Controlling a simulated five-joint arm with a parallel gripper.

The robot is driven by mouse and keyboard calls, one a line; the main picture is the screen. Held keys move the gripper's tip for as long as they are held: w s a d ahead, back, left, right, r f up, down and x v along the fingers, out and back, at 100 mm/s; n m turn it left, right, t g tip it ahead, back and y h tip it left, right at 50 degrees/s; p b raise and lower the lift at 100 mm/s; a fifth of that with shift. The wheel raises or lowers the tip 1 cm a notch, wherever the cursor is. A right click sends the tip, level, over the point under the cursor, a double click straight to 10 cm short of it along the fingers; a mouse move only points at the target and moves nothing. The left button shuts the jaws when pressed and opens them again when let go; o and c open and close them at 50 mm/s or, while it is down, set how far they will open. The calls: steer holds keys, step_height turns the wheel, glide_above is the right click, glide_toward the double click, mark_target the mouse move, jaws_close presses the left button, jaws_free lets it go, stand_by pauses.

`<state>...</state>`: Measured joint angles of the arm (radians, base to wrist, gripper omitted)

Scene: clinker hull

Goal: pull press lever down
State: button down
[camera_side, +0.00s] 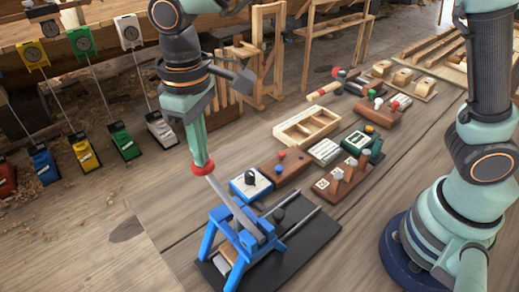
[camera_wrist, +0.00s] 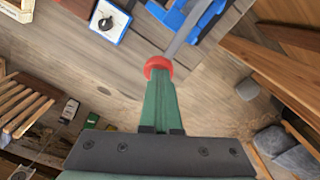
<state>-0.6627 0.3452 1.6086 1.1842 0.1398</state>
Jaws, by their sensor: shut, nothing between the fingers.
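The blue press (camera_side: 236,236) stands on a dark base plate on the wooden bench. Its grey lever (camera_side: 228,196) slants up and left from the blue frame to a red knob (camera_side: 203,169). My gripper (camera_side: 200,161) points down with its green fingers shut, its tips right at the top of the knob. They seem to touch it, but any small gap is hidden. In the wrist view the shut fingers (camera_wrist: 158,82) end at the red knob (camera_wrist: 158,65). The lever (camera_wrist: 182,36) runs up from there to the blue frame (camera_wrist: 200,12).
A blue-edged box with a black dial (camera_side: 251,183) stands just behind the press. A wooden tray (camera_side: 306,127) and several small fixtures lie farther back. Bare bench (camera_side: 165,215) lies left of the press.

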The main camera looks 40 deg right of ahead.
steer(key=shift+d+f, duration=0.1)
steer(key=shift+f, duration=0.45)
steer(key=shift+w+f, duration=0.1)
steer(key=shift+f, duration=1.45)
steer(key=shift+r, duration=0.1)
